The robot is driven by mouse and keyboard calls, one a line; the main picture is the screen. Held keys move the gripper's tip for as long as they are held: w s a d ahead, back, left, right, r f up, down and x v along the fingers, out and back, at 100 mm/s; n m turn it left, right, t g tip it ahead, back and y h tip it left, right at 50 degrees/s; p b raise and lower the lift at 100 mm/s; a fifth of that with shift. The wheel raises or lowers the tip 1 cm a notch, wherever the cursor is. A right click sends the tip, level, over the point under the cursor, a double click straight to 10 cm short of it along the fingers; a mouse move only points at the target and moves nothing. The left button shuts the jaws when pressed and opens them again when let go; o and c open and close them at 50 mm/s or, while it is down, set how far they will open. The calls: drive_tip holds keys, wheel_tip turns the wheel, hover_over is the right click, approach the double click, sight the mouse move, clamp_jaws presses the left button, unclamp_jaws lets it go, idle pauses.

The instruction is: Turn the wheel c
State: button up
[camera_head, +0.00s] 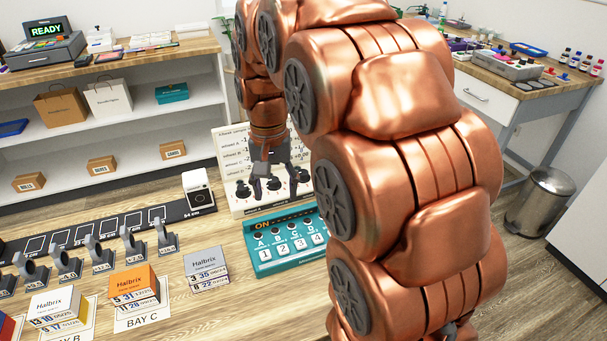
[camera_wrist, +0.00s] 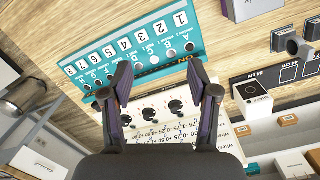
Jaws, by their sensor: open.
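A white upright panel (camera_head: 238,150) with printed lines about wheels stands at the back of the table. A row of three dark knobs sits low on it: a left one (camera_head: 243,190), a middle one partly behind my gripper, and a right one (camera_head: 302,175). I cannot read which is wheel c. The wrist view shows the panel (camera_wrist: 190,131) upside down, with its knobs at left (camera_wrist: 126,120), middle (camera_wrist: 149,113) and right (camera_wrist: 175,107). My gripper (camera_head: 268,190) is open and empty in front of the panel. In the wrist view its fingers (camera_wrist: 160,72) stand apart, with the knobs between them; contact is not visible.
A teal box (camera_head: 262,254) with lettered knobs and numbered keys lies before the panel. A white block (camera_head: 198,194) stands left. Boxes such as a grey-white one (camera_head: 206,264), an orange one (camera_head: 133,282), and several small stands fill the left front. My arm hides the right.

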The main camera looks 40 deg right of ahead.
drive_tip(key=w+d+f+m+b, duration=0.3)
drive_tip(key=w+d+f+m, duration=0.1)
drive_tip(key=w+d, duration=0.6)
drive_tip(key=m+t+b, duration=0.1)
drive_tip(key=m+b, duration=0.1)
drive_tip(key=m, duration=0.2)
hover_over(304, 172)
wheel_tip(304, 172, down, 6)
drive_tip(key=shift+r, duration=0.2)
drive_tip(key=shift+w+f, duration=0.1)
drive_tip(key=shift+f, duration=3.75)
clamp_jaws()
